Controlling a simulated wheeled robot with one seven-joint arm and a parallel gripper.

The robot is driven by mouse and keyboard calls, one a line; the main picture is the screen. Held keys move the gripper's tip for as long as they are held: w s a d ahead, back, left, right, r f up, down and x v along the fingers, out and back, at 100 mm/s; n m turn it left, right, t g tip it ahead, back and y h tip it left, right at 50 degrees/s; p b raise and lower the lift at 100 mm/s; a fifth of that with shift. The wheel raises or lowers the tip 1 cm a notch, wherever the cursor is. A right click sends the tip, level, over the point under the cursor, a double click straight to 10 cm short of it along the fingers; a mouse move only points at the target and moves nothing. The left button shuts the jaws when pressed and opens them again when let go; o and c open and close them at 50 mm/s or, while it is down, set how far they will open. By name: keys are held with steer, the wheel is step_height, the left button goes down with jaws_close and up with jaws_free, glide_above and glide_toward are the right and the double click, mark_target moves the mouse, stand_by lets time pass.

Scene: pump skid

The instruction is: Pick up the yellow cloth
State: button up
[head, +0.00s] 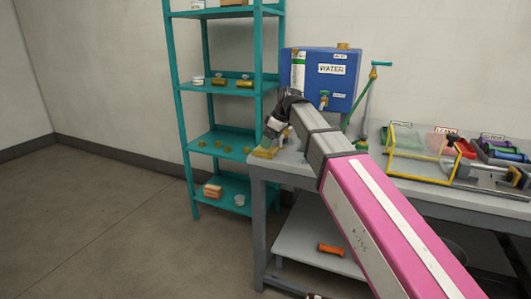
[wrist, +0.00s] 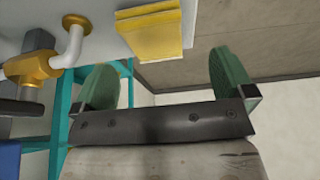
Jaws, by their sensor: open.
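The yellow cloth (head: 265,152) is a folded, flat pad at the left end of the grey bench top in the head view. In the wrist view the yellow cloth (wrist: 150,32) lies near the bench edge, just beyond my fingertips. My gripper (wrist: 162,62) is open and empty, with its two green fingers apart. The cloth lines up with the gap between them, nearer the left finger. In the head view my gripper (head: 271,133) is just above the cloth; the arm partly hides the area. I cannot tell the exact height between them.
A blue water tank (head: 342,72) with a brass tap (head: 323,100) stands behind the arm; a white pipe with a brass fitting (wrist: 35,68) is close on the left in the wrist view. A teal shelf (head: 219,135) stands left. A yellow-edged clear box (head: 420,145) is right.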

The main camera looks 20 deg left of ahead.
mark_target(265, 151)
steer(key=shift+w+a+x, duration=0.1)
steer(key=shift+w+x, duration=0.1)
steer(key=shift+x, duration=1.1)
steer(key=shift+w+a+x, duration=0.1)
steer(key=shift+w+x, duration=0.05)
steer(key=shift+x, duration=1.2)
steer(key=shift+r, duration=0.15)
steer(key=c, duration=1)
